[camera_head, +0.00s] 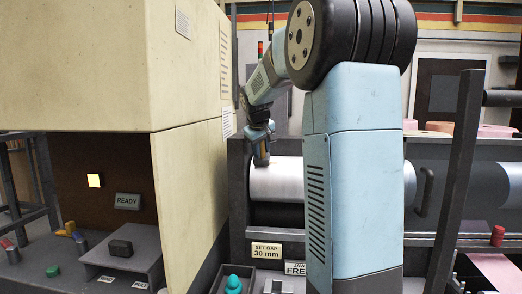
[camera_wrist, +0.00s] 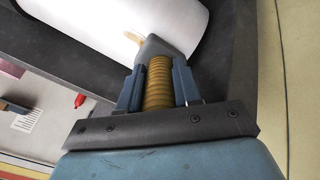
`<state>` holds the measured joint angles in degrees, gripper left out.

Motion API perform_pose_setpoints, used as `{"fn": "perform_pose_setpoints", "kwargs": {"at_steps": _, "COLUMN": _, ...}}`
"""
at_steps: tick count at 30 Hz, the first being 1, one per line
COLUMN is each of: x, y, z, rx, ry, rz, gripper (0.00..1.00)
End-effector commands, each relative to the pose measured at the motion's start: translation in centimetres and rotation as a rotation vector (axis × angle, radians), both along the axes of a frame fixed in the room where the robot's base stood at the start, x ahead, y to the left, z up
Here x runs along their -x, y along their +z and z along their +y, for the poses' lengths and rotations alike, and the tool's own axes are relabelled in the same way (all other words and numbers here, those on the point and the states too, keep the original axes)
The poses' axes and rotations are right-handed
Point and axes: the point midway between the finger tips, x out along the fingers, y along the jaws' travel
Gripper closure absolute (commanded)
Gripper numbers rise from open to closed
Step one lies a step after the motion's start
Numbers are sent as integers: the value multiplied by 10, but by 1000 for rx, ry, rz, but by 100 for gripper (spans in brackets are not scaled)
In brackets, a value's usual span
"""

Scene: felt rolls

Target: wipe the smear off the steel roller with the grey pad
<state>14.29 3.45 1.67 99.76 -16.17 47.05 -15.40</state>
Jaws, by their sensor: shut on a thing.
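The steel roller (camera_head: 290,182) is a pale, shiny cylinder lying across the machine, partly hidden in the head view by my arm. It also fills the top of the wrist view (camera_wrist: 85,22). A small yellow-brown smear (camera_wrist: 132,38) shows on the roller, just left of the pad. The grey pad (camera_wrist: 168,52) has a ribbed tan grip (camera_wrist: 159,88). My gripper (camera_wrist: 158,76) is shut on this grip, with a blue finger on each side. The pad's far end lies over the roller's edge and looks at or very near its surface. In the head view my gripper (camera_head: 261,150) is above the roller's left end.
A large cream cabinet (camera_head: 190,70) stands close on the left. A dark frame (camera_head: 238,190) borders the roller's left end. A dark slanted post (camera_head: 460,175) stands on the right. A teal object (camera_head: 233,284) sits in a tray below.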

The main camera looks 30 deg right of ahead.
Motion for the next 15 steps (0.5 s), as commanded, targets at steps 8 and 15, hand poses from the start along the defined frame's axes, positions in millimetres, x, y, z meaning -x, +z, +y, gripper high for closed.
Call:
{"fn": "perform_pose_setpoints", "kwargs": {"at_steps": 8, "x": -1, "y": -2, "z": -1, "rx": 0, "ry": 0, "rz": 0, "gripper": 100}}
{"fn": "perform_pose_setpoints", "kwargs": {"at_steps": 15, "x": -2, "y": -4, "z": -2, "rx": 0, "ry": 0, "rz": 0, "gripper": 100}}
